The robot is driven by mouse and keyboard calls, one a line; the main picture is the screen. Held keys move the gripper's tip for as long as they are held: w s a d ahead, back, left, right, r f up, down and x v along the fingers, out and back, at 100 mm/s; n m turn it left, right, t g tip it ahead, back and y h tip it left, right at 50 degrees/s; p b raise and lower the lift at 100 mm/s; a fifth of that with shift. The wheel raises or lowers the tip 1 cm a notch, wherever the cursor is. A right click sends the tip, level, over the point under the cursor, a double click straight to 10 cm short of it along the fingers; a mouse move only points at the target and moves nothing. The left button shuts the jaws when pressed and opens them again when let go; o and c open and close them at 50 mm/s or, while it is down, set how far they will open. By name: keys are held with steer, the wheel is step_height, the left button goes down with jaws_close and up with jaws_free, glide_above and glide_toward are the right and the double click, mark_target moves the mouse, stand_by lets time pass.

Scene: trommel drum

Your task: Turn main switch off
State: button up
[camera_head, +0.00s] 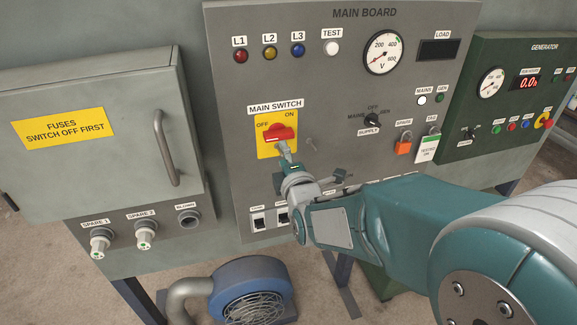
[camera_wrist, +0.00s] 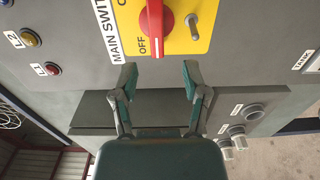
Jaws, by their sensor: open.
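The main switch is a red handle (camera_head: 278,134) on a yellow plate (camera_head: 264,149) on the grey main board. The handle lies roughly level, beneath the OFF and ON labels. In the wrist view the red handle (camera_wrist: 154,18) is at the top, its near end beside the OFF label. My gripper (camera_head: 312,163) is open and empty just in front of the board, partly overlapping the plate's lower edge. In the wrist view my gripper (camera_wrist: 158,77) has its two fingers spread, with the handle beyond and between their lines. They look apart from it.
A small grey peg (camera_wrist: 192,25) sticks out by the handle. A fuse cabinet (camera_head: 60,185) with a bar handle stands left. Right of the switch are a supply knob (camera_head: 372,120), an orange padlock (camera_head: 403,147) and the green generator panel (camera_head: 475,150). A blue blower (camera_head: 245,280) is below.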

steer(key=v, duration=0.4)
steer(key=shift+s, duration=0.25)
steer(key=s+d+m+g+h, duration=0.2)
steer(key=s+d+m+g, duration=0.4)
steer(key=s+m, duration=0.4)
steer(key=s+d+f+m+g+h, duration=0.1)
steer(key=s+d+m+g+h, duration=0.2)
steer(key=s+d+m+g, duration=0.2)
steer(key=s+d+m, duration=0.3)
steer(key=s+m, duration=0.3)
steer(key=s, duration=0.1)
steer(key=shift+s+d+f+g, duration=0.3)
steer(key=shift+d+g, duration=0.05)
steer(key=shift+g, duration=0.05)
